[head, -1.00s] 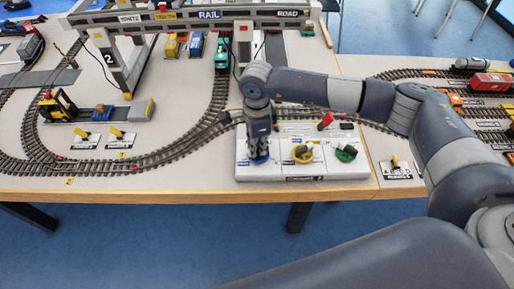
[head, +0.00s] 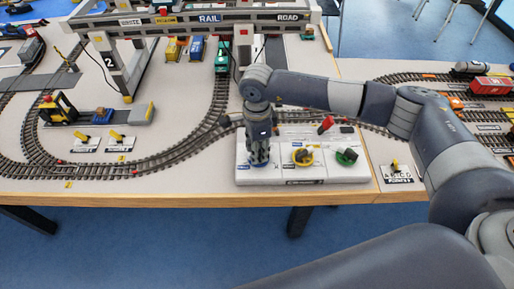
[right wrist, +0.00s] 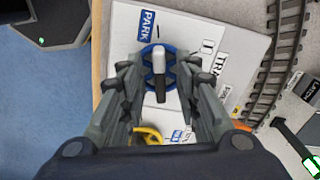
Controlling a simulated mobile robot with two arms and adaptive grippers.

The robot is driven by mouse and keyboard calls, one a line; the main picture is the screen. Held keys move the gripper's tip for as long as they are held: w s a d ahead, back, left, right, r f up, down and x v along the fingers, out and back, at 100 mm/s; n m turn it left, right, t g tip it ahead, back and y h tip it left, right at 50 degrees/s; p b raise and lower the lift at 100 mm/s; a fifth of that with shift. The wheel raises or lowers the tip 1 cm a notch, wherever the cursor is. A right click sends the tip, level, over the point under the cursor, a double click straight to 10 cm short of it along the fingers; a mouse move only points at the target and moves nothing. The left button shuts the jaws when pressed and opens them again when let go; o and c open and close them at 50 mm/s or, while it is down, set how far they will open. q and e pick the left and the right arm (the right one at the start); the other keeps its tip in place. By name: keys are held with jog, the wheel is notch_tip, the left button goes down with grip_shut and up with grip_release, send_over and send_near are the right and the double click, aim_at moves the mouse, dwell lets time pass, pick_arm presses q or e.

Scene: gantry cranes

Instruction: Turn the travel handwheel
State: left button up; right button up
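The travel handwheel is a small blue wheel with a pale-topped dark handle (right wrist: 158,62), on a white panel beside "PARK" and partly visible "TRA" lettering. In the head view the panel (head: 285,172) lies at the table's front edge, and my right gripper (head: 259,160) points down over its left end, mostly covering the blue wheel. In the right wrist view my right gripper (right wrist: 159,85) has its fingers apart, one on each side of the wheel and handle. I cannot tell whether they touch it. My left gripper is in neither view.
The gantry crane (head: 200,20) spans the back.

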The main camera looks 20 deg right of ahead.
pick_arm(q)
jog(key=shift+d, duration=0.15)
pick_arm(e)
notch_tip(320, 180, up, 12)
dwell(0.8)
